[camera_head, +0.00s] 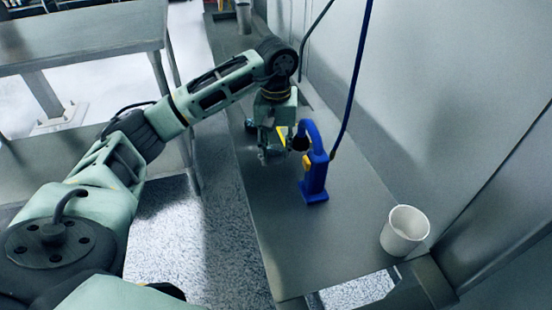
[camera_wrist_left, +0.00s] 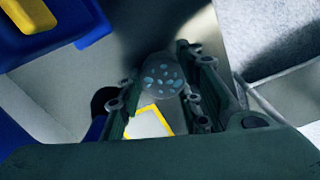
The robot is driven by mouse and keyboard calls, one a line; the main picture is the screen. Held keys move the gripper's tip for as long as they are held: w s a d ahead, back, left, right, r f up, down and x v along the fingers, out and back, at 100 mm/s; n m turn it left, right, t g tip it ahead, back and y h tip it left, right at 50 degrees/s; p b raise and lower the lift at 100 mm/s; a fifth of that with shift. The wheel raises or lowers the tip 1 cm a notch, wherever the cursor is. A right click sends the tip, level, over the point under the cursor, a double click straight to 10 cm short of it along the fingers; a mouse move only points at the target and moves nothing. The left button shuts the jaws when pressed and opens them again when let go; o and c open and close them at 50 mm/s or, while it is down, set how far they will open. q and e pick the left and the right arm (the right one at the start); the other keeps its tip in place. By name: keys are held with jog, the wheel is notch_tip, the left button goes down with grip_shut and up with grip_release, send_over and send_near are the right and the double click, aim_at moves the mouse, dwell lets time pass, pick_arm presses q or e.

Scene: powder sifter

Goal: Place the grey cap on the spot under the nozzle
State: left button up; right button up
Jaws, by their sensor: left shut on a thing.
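My left gripper (camera_head: 273,156) is low over the dark table, just left of the blue nozzle stand (camera_head: 316,178). In the left wrist view its fingers (camera_wrist_left: 160,85) are shut on a round grey cap (camera_wrist_left: 162,74), whose face shows several light blue flecks. A pale square with a yellow border (camera_wrist_left: 147,123) shows between the fingers, below the cap in that picture. The blue stand with its yellow part (camera_wrist_left: 28,14) fills the upper left there. The cap is too small to make out in the head view. I cannot tell whether the cap touches the table.
A white cup (camera_head: 404,231) stands near the table's near right corner. Another cup (camera_head: 243,16) stands at the table's far end. A dark blue hose (camera_head: 352,85) rises from the stand beside the wall. The grey table (camera_head: 285,250) is clear in front of the stand.

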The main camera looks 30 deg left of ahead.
aim_at(276, 150)
pick_arm(q)
notch_tip(276, 150, down, 4)
jog(key=shift+r, duration=0.2)
pick_arm(e)
jog(key=shift+w+r, duration=0.15)
jog(key=shift+r, duration=0.65)
pick_arm(q)
jog(key=shift+f+b, duration=0.15)
jog(key=shift+b, duration=0.15)
pick_arm(e)
jog(key=shift+r, duration=0.2)
pick_arm(q)
jog(key=o, duration=0.8)
jog(key=shift+o, duration=0.2)
pick_arm(e)
jog(key=shift+r, duration=0.15)
pick_arm(q)
jog(key=shift+r, duration=0.4)
notch_tip(276, 150, up, 12)
jog(key=shift+f+p, duration=0.25)
jog(key=shift+p, duration=0.7)
pick_arm(e)
notch_tip(276, 150, down, 6)
jog(key=s, duration=0.1)
jog(key=shift+s, duration=0.15)
